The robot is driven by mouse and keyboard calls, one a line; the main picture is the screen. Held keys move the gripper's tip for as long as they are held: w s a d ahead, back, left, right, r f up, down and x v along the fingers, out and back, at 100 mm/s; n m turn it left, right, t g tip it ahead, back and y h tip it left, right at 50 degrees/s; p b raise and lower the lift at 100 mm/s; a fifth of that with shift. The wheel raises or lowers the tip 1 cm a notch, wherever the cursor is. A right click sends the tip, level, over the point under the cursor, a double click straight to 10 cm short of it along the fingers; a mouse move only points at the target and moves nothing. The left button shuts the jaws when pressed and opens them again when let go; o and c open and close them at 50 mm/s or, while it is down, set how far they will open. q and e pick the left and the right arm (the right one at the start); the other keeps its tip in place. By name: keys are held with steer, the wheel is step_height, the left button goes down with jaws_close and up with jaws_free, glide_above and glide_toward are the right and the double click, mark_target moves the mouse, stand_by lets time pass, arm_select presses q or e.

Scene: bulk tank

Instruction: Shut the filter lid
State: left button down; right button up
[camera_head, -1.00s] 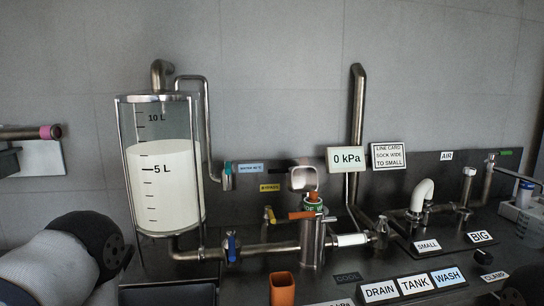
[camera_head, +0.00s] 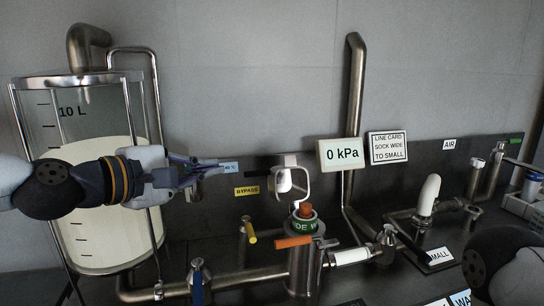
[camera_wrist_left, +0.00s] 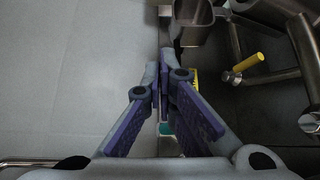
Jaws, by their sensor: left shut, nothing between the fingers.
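The filter lid (camera_head: 291,178) is a metal cap standing raised, tilted up behind the open mouth of the filter housing (camera_head: 303,262). An orange piece with a green lettered band (camera_head: 304,226) sticks up from the mouth. An orange handle (camera_head: 293,242) is on the housing's front. My left gripper (camera_head: 225,168) is shut and empty, pointing right, left of the lid and apart from it. In the left wrist view its fingers (camera_wrist_left: 165,60) meet, and a metal cup shape, likely the lid (camera_wrist_left: 192,18), shows just beyond them. My right gripper is out of view.
The milk tank (camera_head: 95,215) stands at the left behind my left arm. A yellow-handled valve (camera_head: 252,234) and a blue-handled valve (camera_head: 197,284) stand left of the filter. A 0 kPa display (camera_head: 340,154) and a tall pipe (camera_head: 353,95) stand right of the lid.

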arm_select(q)
glide_toward(271, 168)
steer(key=x, duration=0.3)
steer(key=r+b+x, duration=0.1)
steer(key=x, duration=0.2)
steer(key=b+x, duration=0.1)
steer(key=x, duration=0.2)
steer(key=shift+w+d+r, duration=0.25)
steer(key=shift+d+r, duration=0.15)
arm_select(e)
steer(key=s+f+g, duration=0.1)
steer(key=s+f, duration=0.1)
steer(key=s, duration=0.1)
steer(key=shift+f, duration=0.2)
